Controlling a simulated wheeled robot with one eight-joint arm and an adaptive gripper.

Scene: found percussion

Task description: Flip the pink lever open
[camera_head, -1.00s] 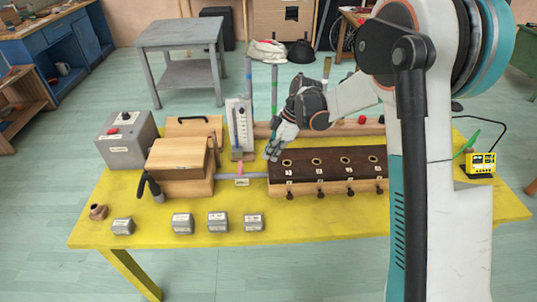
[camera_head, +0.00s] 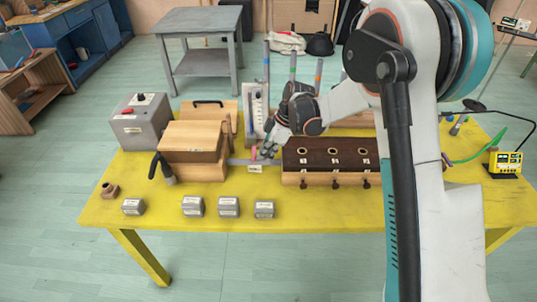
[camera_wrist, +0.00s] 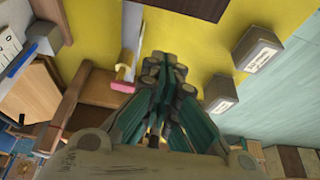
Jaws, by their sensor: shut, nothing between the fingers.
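The pink lever (camera_head: 254,153) is a small pink piece on the grey pipe between the wooden box and the dark block, above a small white label (camera_head: 255,169). In the wrist view the pink lever (camera_wrist: 123,87) shows at the end of a pale bar, just left of my fingers. My gripper (camera_head: 268,153) is shut and empty, its fingertips close to the right of the lever. In the wrist view my gripper (camera_wrist: 165,68) has its fingers together. I cannot tell whether they touch the lever.
The wooden box (camera_head: 194,142) stands to the left. The dark block with holes and knobs (camera_head: 331,158) stands right of my gripper. A white gauge panel (camera_head: 252,108) rises behind. Several small grey blocks (camera_head: 228,207) line the front of the yellow table (camera_head: 310,208), with bare tabletop between.

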